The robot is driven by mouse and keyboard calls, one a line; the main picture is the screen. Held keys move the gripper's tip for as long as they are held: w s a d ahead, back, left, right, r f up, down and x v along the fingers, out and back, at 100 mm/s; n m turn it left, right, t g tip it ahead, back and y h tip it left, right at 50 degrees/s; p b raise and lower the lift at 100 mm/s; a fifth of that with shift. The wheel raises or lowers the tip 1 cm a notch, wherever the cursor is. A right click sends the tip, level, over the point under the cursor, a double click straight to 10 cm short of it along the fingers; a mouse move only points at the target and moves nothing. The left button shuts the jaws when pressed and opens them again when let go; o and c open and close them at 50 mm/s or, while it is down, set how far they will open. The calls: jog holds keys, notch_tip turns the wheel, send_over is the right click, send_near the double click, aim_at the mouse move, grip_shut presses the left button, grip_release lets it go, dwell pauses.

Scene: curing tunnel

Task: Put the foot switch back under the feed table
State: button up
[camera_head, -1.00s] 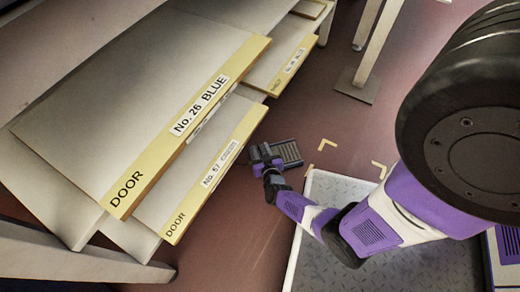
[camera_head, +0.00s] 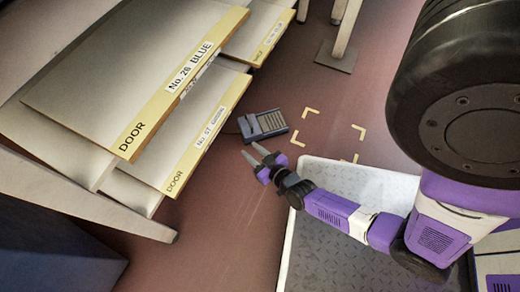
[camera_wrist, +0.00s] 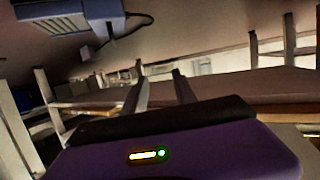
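The foot switch (camera_head: 268,125), a dark grey-blue box with a ribbed pedal, lies on the red-brown floor beside the stacked door panels. It is outside the yellow corner marks (camera_head: 298,138), to their left. It also shows at the top left of the wrist view (camera_wrist: 68,14), with a cable by it. My gripper (camera_head: 262,156) is just below the switch in the head view, apart from it, fingers spread and empty. In the wrist view the two fingers (camera_wrist: 160,90) stand apart with nothing between them. I cannot tell for sure which table is the feed table.
Yellow-edged door panels (camera_head: 190,85) on a rack overhang the floor at left, close to the switch. A table leg with a flat foot plate (camera_head: 336,56) stands at the top. A grey tread-plate platform (camera_head: 325,260) with a pale rim lies at lower right. The floor around the marks is clear.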

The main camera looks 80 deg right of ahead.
jog(key=s+a+r+n+t+y, duration=0.1)
jog(key=s+a+r+n+y, duration=0.1)
jog(key=a+r, duration=0.5)
jog(key=s+a+r+n+t+y, duration=0.1)
jog(key=s+a+r+n+y, duration=0.1)
jog(key=a+r, duration=0.5)
jog(key=s+a+r+n+t+y, duration=0.1)
jog(key=s+a+r+n+y, duration=0.2)
jog(key=r, duration=1.4)
jog(key=a+y, duration=0.1)
jog(key=a, duration=0.3)
jog(key=shift+s+a+y, duration=0.2)
jog(key=shift+a+y, duration=0.15)
jog(key=shift+y, duration=0.05)
jog(key=shift+r, duration=0.15)
notch_tip(320, 180, up, 38)
jog(key=p, duration=3.8)
